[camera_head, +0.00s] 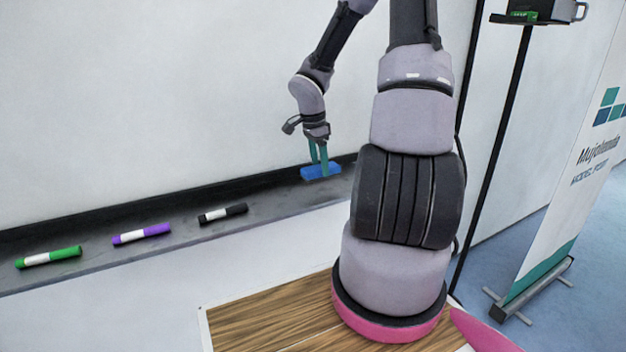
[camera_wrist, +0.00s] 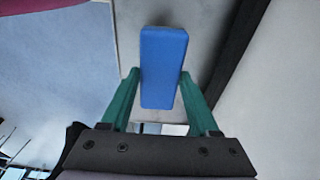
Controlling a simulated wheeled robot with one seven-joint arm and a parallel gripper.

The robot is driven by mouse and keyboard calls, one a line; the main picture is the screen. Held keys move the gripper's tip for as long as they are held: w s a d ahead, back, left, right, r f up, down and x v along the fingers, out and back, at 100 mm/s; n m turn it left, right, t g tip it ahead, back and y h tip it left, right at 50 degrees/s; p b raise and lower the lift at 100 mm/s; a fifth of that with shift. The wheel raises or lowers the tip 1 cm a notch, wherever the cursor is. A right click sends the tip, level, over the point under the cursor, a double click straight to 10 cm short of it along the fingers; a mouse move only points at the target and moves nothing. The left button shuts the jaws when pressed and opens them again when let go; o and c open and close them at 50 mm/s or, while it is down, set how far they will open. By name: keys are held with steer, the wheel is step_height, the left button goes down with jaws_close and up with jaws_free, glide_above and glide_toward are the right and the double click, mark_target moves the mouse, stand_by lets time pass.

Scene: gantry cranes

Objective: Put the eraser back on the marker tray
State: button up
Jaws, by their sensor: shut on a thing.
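The blue eraser (camera_head: 321,171) is at the right part of the dark marker tray (camera_head: 270,213) that runs along the bottom of the whiteboard. My gripper (camera_head: 320,168) points down with its green fingers on the eraser. In the wrist view the eraser (camera_wrist: 163,66) sits between the two fingers of my gripper (camera_wrist: 160,88), which are shut on it. The tray (camera_wrist: 208,45) shows behind the eraser there. Whether the eraser's underside touches the tray or hangs just above it, I cannot tell.
A green marker (camera_head: 48,257), a purple marker (camera_head: 142,234) and a black marker (camera_head: 223,213) lie on the tray to the left. The whiteboard (camera_head: 150,90) rises behind. A wooden top (camera_head: 265,322) is in front. A black stand (camera_head: 505,130) and a banner (camera_head: 575,170) stand at right.

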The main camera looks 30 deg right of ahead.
mark_target(320, 178)
steer(key=shift+f, duration=2.35)
steer(key=o, duration=1.3)
